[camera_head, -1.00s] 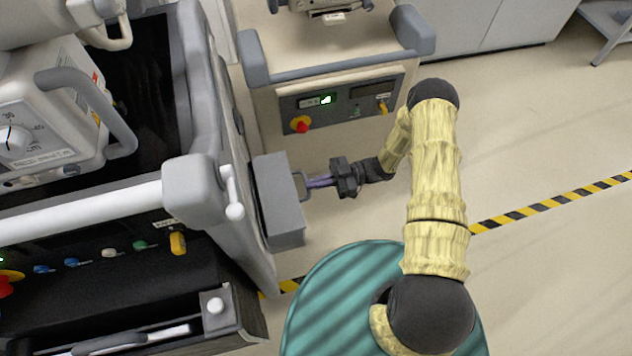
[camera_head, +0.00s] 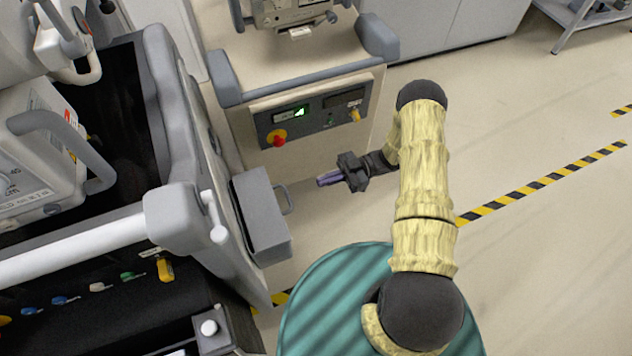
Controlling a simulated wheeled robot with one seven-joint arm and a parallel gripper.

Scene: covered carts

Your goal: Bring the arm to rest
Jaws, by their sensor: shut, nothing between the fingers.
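My gripper (camera_head: 326,179) is shut and empty, its purple-tinted fingers pointing left. It hangs over the floor, a short gap to the right of the metal handle (camera_head: 287,199) on a grey box (camera_head: 256,222). The box is fixed to the right side of the left cart. My arm (camera_head: 422,180), in a yellowish cover, is bent: it rises from my teal base and folds back left at the elbow to the gripper.
The left cart (camera_head: 120,232) carries a white rail and coloured knobs. A second cart (camera_head: 316,112) with a red knob and a lit display stands behind the gripper. Floor with black-yellow tape (camera_head: 540,185) is clear to the right. Grey cabinets (camera_head: 440,40) line the back.

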